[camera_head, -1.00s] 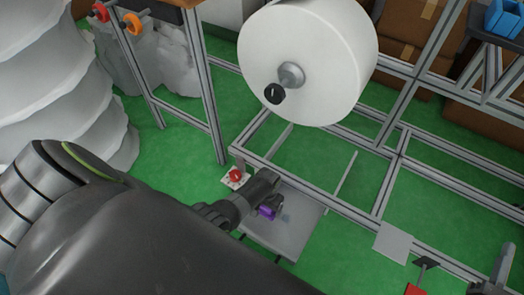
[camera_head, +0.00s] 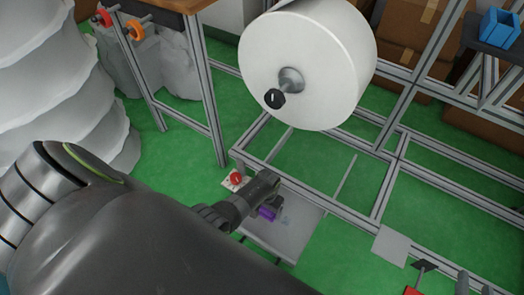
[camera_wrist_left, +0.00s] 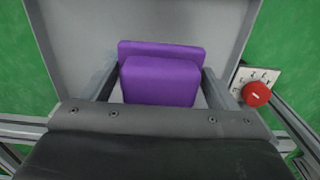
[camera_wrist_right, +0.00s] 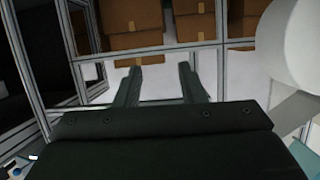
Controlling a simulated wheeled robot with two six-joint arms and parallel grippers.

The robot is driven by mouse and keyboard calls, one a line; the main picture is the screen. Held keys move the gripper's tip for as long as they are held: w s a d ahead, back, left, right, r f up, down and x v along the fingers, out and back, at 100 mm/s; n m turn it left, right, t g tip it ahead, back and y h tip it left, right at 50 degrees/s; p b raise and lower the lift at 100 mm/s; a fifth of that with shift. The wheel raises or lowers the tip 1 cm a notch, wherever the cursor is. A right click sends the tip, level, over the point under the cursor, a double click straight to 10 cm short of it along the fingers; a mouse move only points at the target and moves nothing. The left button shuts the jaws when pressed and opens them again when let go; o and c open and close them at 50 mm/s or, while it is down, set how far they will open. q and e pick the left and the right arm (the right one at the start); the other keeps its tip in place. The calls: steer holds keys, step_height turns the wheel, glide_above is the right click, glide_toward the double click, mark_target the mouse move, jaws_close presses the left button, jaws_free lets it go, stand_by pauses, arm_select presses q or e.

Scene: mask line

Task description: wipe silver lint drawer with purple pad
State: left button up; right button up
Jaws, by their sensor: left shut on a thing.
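The silver lint drawer (camera_head: 297,240) is a flat grey tray low in the metal frame; it also fills the upper middle of the left wrist view (camera_wrist_left: 75,30). My left gripper (camera_head: 270,206) is over the drawer and shut on the purple pad (camera_head: 266,213). In the left wrist view the pad (camera_wrist_left: 160,82) sits between the two fingers, a block with a wider slab beyond it. I cannot tell whether the pad touches the drawer surface. A small greyish patch (camera_head: 287,219) shows beside the pad. My right gripper (camera_wrist_right: 158,82) is open and empty, with its fingers wide apart.
A red knob (camera_head: 236,177) on a white plate is close beside the drawer's left side. Aluminium frame bars (camera_head: 330,203) run along the drawer. A large white roll (camera_head: 310,60) hangs above. Green floor (camera_head: 300,155) shows through the frame.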

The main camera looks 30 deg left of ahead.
steer(key=shift+s+a+f+g+y+p, duration=0.1)
steer(key=shift+s+f+g+y, duration=0.05)
steer(key=shift+s+f+g, duration=0.45)
steer(key=shift+s+a+f+g+y+p, duration=0.15)
steer(key=shift+s+f+g, duration=0.25)
steer(key=shift+f, duration=0.4)
steer(key=shift+s+a+f+g+y+p, duration=0.1)
steer(key=shift+s+f+g, duration=0.4)
steer(key=shift+f, duration=0.2)
